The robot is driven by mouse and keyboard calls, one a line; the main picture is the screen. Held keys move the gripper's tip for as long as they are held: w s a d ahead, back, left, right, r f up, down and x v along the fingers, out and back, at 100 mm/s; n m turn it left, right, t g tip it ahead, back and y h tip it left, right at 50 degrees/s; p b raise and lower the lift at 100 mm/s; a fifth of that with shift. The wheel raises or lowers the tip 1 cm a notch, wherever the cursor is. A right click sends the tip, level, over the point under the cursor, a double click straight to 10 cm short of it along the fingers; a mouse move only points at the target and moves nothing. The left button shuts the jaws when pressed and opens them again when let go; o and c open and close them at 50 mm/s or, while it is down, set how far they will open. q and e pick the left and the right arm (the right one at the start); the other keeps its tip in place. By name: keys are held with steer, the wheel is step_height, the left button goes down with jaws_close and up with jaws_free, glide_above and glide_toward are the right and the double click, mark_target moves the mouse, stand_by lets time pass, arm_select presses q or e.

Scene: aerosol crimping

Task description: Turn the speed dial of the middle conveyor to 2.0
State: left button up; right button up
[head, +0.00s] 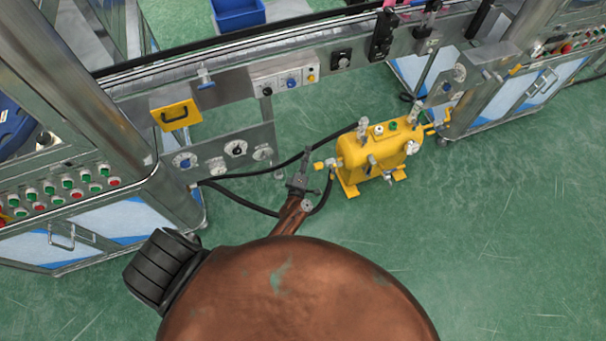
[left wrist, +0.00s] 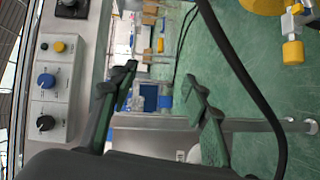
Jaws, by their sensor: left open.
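The conveyor front carries a grey control box (head: 284,78) with a black knob (head: 267,91), a blue knob (head: 291,83) and a yellow button. In the left wrist view the same box stands at the left, with its black knob (left wrist: 45,123) lowest and its blue knob (left wrist: 46,81) above it. A separate black box with a knob (head: 342,60) sits to the right on the rail. I cannot read any dial setting. My left gripper (head: 298,183) is below the control box, apart from it. Its two fingers are spread and empty in the left wrist view (left wrist: 163,78).
A yellow tank (head: 375,152) stands on the green floor right of my gripper, with black hoses running beside it. A lower panel with dials (head: 236,148) and a yellow handled plate (head: 177,115) are left of my gripper. Cabinets flank both sides.

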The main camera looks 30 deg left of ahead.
arm_select(q)
steer(key=s+d+f+m+g+h+p, duration=0.1)
steer(key=s+f+m+h, duration=0.1)
steer(key=s+f+m, duration=0.2)
step_height(320, 180, down, 3)
steer(key=shift+s+d+r+g, duration=0.1)
steer(key=shift+s+d+g, duration=0.1)
steer(key=shift+s+g, duration=0.15)
steer(key=s+f+m+g+h, duration=0.3)
steer(key=s+f+m+g, duration=0.5)
steer(key=s+f, duration=1.4)
steer(key=s+a+f+m+g, duration=0.1)
steer(key=s+f+m+g, duration=0.1)
steer(key=s, duration=0.9)
steer(key=s+a+f+m+g, duration=0.1)
steer(key=s+f+m+g, duration=0.1)
steer(key=s, duration=0.9)
steer(key=s+a+f+m+g, duration=0.2)
steer(key=s+f+m, duration=0.2)
steer(key=s, duration=0.7)
steer(key=shift+s+m, duration=0.35)
steer(key=shift+m, duration=0.15)
steer(key=shift+f, duration=0.1)
